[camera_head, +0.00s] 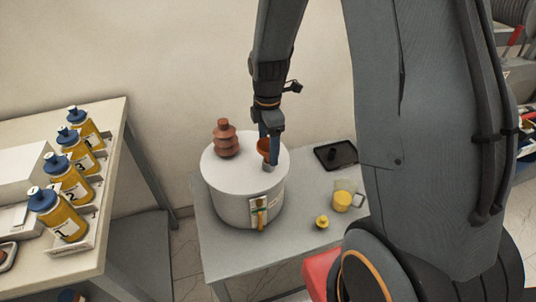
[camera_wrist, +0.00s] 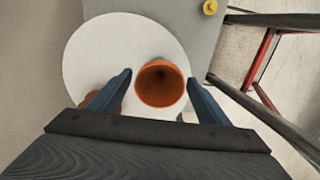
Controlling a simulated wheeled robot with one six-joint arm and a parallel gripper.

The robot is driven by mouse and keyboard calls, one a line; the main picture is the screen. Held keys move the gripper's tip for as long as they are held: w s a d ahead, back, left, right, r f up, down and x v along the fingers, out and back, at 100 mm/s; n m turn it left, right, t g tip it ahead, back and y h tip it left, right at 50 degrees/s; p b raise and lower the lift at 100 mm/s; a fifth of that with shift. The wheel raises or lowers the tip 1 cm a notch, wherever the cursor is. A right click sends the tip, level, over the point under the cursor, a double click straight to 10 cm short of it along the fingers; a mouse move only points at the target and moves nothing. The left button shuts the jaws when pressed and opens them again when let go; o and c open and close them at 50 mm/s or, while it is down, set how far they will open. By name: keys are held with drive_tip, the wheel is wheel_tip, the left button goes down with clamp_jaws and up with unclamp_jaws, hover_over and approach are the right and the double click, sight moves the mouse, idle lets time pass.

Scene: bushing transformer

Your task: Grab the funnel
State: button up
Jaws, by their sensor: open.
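The funnel is orange and sits upright on the white top of the round transformer tank (camera_head: 222,173). In the head view the funnel (camera_head: 263,148) is partly hidden behind my gripper (camera_head: 269,162). In the wrist view the funnel (camera_wrist: 160,84) shows its wide mouth from above. My gripper (camera_wrist: 158,90) is open and empty. Its two fingers stand on either side of the funnel, the right one close to the rim, the left one with a wider gap. I cannot tell whether a finger touches it.
A brown ribbed bushing (camera_head: 226,138) stands left of the funnel on the tank top. Right of the tank on the grey table are a black tray (camera_head: 335,155), a yellow cup (camera_head: 342,200) and a small yellow piece (camera_head: 322,222). Numbered bottles (camera_head: 68,183) stand on the left table.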

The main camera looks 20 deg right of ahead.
drive_tip(key=c, duration=1.1)
